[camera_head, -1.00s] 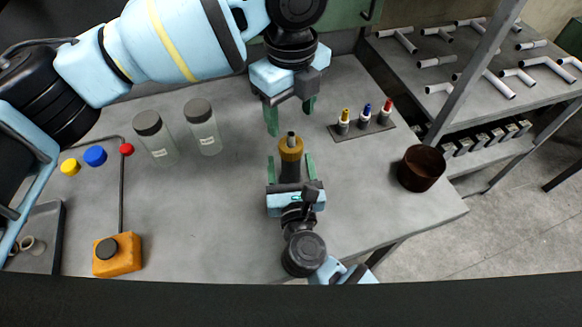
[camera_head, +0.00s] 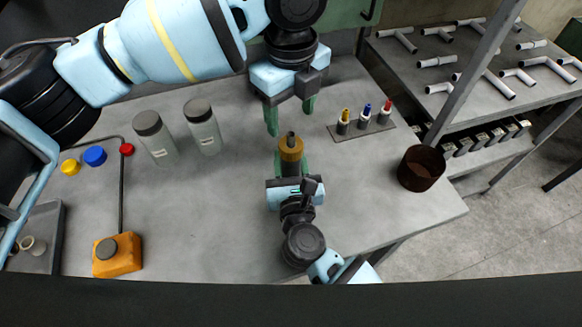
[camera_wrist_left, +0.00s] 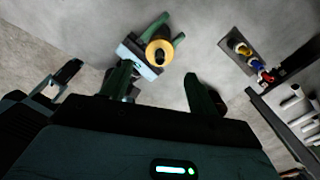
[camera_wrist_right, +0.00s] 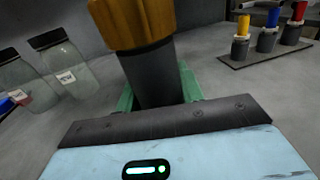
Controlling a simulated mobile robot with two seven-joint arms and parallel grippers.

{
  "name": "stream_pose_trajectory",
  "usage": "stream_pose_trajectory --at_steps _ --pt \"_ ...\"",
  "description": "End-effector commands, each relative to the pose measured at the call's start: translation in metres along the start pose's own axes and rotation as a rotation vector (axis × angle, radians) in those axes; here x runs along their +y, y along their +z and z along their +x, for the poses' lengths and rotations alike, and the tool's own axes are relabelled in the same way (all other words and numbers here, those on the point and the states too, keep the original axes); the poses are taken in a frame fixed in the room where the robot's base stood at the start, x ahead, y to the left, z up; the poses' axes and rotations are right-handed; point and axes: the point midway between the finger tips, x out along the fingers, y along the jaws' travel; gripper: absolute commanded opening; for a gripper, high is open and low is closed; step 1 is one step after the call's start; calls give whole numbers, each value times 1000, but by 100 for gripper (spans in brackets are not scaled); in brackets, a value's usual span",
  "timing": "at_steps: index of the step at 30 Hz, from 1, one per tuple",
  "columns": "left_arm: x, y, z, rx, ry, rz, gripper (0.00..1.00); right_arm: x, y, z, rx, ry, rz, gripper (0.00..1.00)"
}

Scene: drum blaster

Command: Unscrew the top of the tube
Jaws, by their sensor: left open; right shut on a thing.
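The tube stands upright near the middle of the table, with a dark grey body (camera_wrist_right: 152,78) and an orange-brown top (camera_head: 291,149) that has a small dark nozzle. My right gripper (camera_head: 290,165) is shut on the tube's dark body, below the top; its green fingers also show in the right wrist view (camera_wrist_right: 160,92). My left gripper (camera_head: 290,118) is open and empty, pointing down above and behind the tube. In the left wrist view the tube's top (camera_wrist_left: 159,52) shows beyond the left fingers, apart from them. The lower end of the tube is hidden by my right gripper.
A holder (camera_head: 362,132) with yellow, blue and red-tipped pieces stands right of the tube. A brown cup (camera_head: 421,168) is near the table's right edge. Two clear jars (camera_head: 203,127) stand at left, with an orange container (camera_head: 117,255) at front left.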

Motion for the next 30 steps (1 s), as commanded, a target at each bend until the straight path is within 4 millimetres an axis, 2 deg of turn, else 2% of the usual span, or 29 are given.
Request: stream_pose_trajectory --at_steps 5,8,30 --pt "0 0 0 0 0 36 60 0 0 0 0 0 0 0" --pt "0 0 0 0 0 119 60 0 0 0 0 0 0 0" --pt "0 0 0 -1 0 1262 60 0 0 0 0 0 0 0"
